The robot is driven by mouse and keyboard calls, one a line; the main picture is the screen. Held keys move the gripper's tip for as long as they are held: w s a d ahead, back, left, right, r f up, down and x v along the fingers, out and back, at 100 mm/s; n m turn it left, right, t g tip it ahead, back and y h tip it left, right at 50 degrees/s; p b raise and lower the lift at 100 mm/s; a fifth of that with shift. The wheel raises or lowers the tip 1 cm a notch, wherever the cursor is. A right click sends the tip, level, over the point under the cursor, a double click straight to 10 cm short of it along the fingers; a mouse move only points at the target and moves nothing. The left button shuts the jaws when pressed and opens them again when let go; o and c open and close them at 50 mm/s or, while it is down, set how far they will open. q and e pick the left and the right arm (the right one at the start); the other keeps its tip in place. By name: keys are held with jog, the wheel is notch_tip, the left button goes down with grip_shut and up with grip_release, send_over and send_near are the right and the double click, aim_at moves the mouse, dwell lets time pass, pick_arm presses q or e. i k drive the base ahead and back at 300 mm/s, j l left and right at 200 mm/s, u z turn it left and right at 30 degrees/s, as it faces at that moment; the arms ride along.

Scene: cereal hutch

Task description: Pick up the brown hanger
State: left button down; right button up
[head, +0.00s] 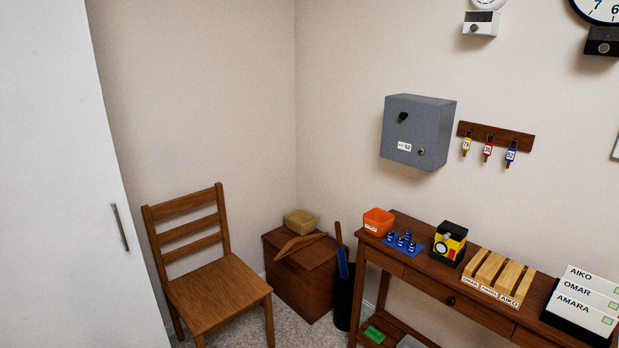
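A brown, angled wooden piece (296,245) that looks like the hanger lies on top of the brown wooden chest (298,286) in the corner. It lies in front of a tan block-like item (300,222) on the same lid. Its full outline is hard to make out, as its brown is close to that of the chest. Neither of my grippers shows in the head view.
A wooden chair (215,290) stands left of the chest. A dark bin (343,300) holding a blue-and-brown item stands to its right. A wooden table (430,285) with an orange box (378,222) and other items is further right. A white cabinet (70,180) is at left.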

aim_at(290, 244)
jog(key=i+l+z, duration=0.15)
jog(key=i+z, duration=0.2)
jog(key=i, duration=0.25)
jog(key=i+z, duration=0.35)
jog(key=i, duration=0.2)
